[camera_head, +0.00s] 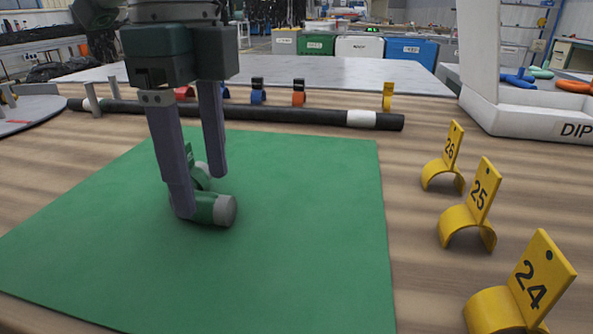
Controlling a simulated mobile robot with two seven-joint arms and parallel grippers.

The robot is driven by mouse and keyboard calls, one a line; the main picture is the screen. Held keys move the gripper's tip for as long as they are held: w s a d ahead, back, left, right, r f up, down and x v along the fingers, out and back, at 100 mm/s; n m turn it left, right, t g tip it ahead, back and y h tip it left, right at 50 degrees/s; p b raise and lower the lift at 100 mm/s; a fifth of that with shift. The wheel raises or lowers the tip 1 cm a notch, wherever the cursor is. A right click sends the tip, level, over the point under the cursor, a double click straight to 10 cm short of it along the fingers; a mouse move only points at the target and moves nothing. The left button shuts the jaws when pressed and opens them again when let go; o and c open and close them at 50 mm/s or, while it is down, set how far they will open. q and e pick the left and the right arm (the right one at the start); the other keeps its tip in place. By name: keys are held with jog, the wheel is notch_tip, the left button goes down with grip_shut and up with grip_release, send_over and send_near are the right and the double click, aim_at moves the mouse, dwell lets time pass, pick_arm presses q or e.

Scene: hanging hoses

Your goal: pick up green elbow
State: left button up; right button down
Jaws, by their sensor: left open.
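The green elbow (211,210) lies on the green mat (300,220), left of the middle in the head view. It is a dark green bent pipe piece with a grey end facing right. My left gripper (200,195) points down at it with its two grey fingers apart. The nearer finger reaches down in front of the elbow and hides part of it. The other finger ends above and behind it. I cannot tell whether either finger touches the elbow. My right gripper is not in view.
Yellow numbered clips 26 (443,172), 25 (468,213) and 24 (515,295) stand right of the mat. A black hose (280,114) lies behind the mat, with small coloured clips beyond it. A white box (540,112) stands at the back right. The mat's right half is clear.

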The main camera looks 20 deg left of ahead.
aim_at(205, 196)
pick_arm(q)
notch_tip(205, 196, down, 3)
jog(key=shift+f+b, duration=0.1)
jog(key=shift+b, duration=0.25)
grip_shut()
dwell(0.3)
dwell(0.4)
